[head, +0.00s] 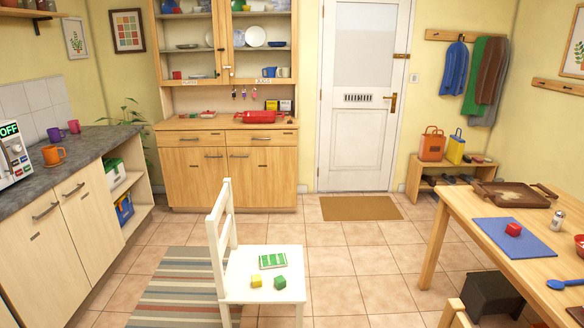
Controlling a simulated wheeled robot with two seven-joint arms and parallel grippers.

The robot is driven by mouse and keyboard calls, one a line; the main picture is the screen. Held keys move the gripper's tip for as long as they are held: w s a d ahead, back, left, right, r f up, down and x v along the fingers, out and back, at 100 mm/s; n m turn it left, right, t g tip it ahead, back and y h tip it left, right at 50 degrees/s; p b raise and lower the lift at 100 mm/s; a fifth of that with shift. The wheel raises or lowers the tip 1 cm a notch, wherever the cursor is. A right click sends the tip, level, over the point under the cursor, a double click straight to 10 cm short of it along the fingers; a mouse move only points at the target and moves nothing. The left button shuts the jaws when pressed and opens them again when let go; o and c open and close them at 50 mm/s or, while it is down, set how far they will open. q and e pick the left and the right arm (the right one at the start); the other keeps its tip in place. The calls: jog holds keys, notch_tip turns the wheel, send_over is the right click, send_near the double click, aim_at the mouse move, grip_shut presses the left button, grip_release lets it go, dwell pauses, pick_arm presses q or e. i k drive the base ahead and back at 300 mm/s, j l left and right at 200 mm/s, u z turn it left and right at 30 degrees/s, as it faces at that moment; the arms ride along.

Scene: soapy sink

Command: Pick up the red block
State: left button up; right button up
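Neither of my grippers is in view.
Tiled floor (375,260) is clear between chair and table.

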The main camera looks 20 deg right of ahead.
aim_at(513, 230)
jog(key=i+z, duration=0.2)
jog(key=z, duration=0.2)
jog(key=i+j+z, duration=0.1)
jog(key=z, duration=0.35)
jog(key=i+j+z, duration=0.15)
jog(key=z, duration=0.25)
jog(key=i+j+z, duration=0.15)
jog(key=z, duration=0.25)
jog(key=i+j+z, duration=0.15)
jog(key=z, duration=0.25)
jog(key=j, duration=0.1)
